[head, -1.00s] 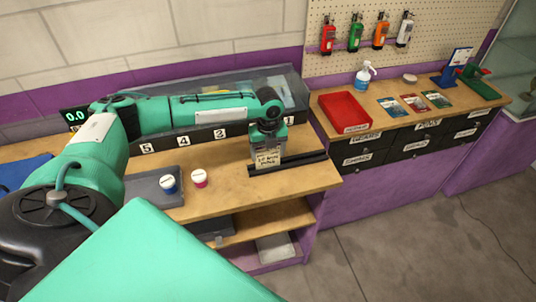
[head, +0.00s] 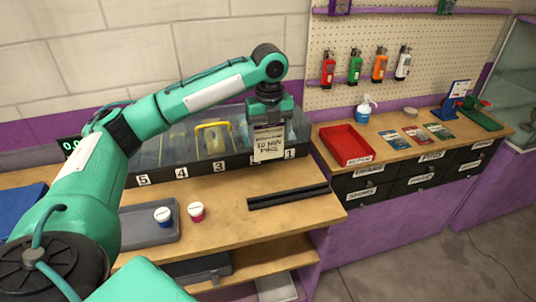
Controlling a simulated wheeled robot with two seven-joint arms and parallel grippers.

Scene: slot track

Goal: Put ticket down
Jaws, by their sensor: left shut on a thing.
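The ticket (head: 269,146) is a small cream card with dark handwritten lettering. My left gripper (head: 268,124) is shut on its top edge, and the card hangs upright below the fingers. It is in front of the labelled bins, covering part of the label between 3 and 1. The black slotted track (head: 288,197) lies on the wooden bench below and slightly right of the ticket, apart from it, with nothing standing in it. My right gripper is not in view.
Grey bins with a numbered front (head: 198,170) stand along the bench's back. A red tray (head: 345,141) sits on the right counter. Bench around the track is clear.

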